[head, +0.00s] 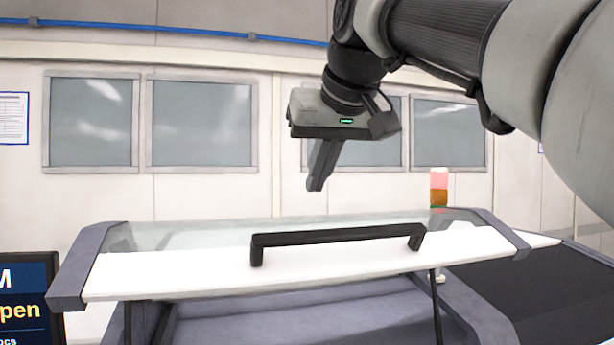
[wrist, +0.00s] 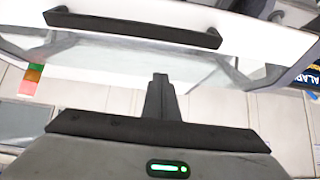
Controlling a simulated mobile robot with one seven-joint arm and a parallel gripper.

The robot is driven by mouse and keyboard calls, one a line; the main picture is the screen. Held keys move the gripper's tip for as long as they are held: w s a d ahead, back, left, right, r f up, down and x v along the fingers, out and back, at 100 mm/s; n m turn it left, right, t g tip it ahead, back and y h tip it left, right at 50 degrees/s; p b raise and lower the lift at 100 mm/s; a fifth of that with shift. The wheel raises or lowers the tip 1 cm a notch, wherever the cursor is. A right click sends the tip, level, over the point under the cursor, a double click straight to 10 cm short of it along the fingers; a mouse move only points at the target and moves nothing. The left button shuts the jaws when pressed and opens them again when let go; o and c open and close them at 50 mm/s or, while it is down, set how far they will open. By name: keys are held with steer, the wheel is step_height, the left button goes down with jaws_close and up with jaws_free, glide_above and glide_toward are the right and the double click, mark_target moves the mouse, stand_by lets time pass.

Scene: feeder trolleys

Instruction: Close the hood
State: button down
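The hood (head: 180,280) spans the lower middle of the head view. It has a clear top panel, a white front strip, grey end pieces and a black bar handle (head: 340,235). It is raised, with a dark strut under its front edge and an open gap below. My gripper (head: 316,188) is above and behind the handle, apart from it, fingers pointing down. In the wrist view, the hood (wrist: 250,38) and handle (wrist: 135,28) appear at the top, beyond my fingers (wrist: 160,80). The fingers are together with nothing between them.
A red, orange and green signal light (head: 439,188) stands behind the hood at right. A dark belt surface (head: 540,295) lies at lower right. A screen (head: 28,300) partly reading "pen" is at lower left. A panelled wall with windows (head: 202,123) is behind.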

mark_target(315, 231)
steer(key=x, duration=0.6)
steer(key=shift+s+d+f+b, duration=0.2)
steer(key=shift+s+f, duration=0.2)
steer(key=shift+s, duration=0.2)
steer(key=shift+s+d+f+b, duration=0.1)
steer(key=shift+s+d+f, duration=0.05)
steer(key=shift+s+f, duration=0.55)
steer(key=shift+s, duration=0.15)
steer(key=shift+s+d, duration=0.1)
steer(key=shift+f, duration=0.1)
